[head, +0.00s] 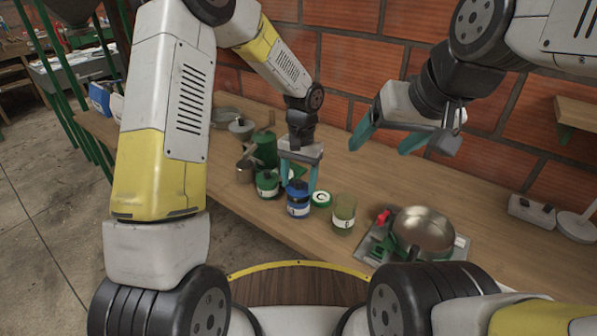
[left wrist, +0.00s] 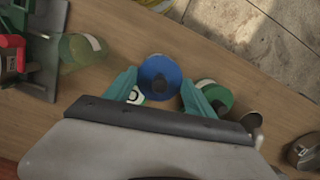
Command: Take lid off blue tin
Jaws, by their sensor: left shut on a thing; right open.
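The blue tin (head: 298,208) stands upright on the wooden bench, with a pale label on its front. My left gripper (head: 298,180) points down over the tin and is shut on the lid, one teal finger on each side. In the left wrist view its fingers (left wrist: 158,88) flank the lid. I cannot tell whether there is a gap between lid and tin. My right gripper (head: 388,137) is open and empty, raised by the brick wall.
A green tin (head: 267,186) stands close left of the blue tin. A metal bowl (head: 424,232) on a scale stands further right.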

